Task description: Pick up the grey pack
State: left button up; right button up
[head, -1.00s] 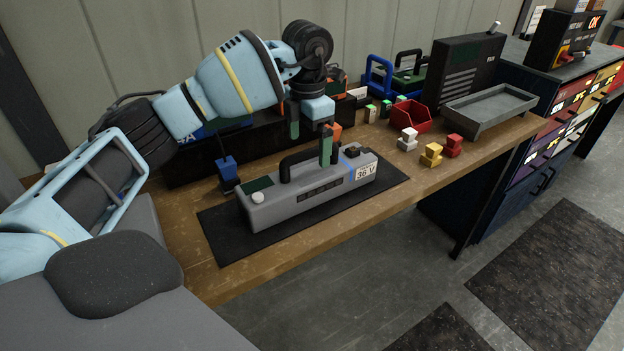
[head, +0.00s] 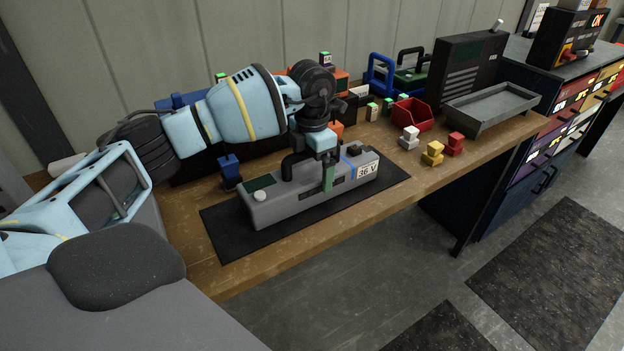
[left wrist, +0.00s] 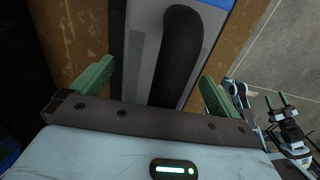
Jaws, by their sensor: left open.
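The grey pack (head: 290,209) lies on a black mat on the wooden bench, with a black loop handle on top and a "36 V" label at its right end. My left gripper (head: 327,178) is at the pack's handle, pointing down, its green fingers apart. In the left wrist view the black handle (left wrist: 181,50) runs between the two open green fingers of the gripper (left wrist: 152,88), and the grey pack (left wrist: 140,60) shows below it. Whether the fingers touch the handle cannot be told. My right gripper does not show clearly in the head view.
A small blue block-like fixture (head: 230,172) stands behind the mat (head: 225,240). A red bin (head: 412,113), small white, yellow and red blocks, and a grey tray (head: 490,104) stand farther right. The bench front between mat and blocks is clear.

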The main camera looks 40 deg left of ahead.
pick_arm(q)
jog(key=c, duration=1.9)
jog(key=shift+w+r, duration=0.15)
jog(key=shift+r, duration=0.1)
jog(key=shift+c, duration=0.5)
jog(key=shift+r, duration=0.1)
jog(key=shift+r, duration=1.75)
jog(key=s+d, duration=0.3)
jog(key=s, duration=0.4)
jog(key=s+d+r, duration=0.1)
jog(key=s+d, duration=0.2)
jog(key=s, duration=0.4)
jog(key=shift+s, duration=0.4)
jog(key=shift+d+r, duration=0.1)
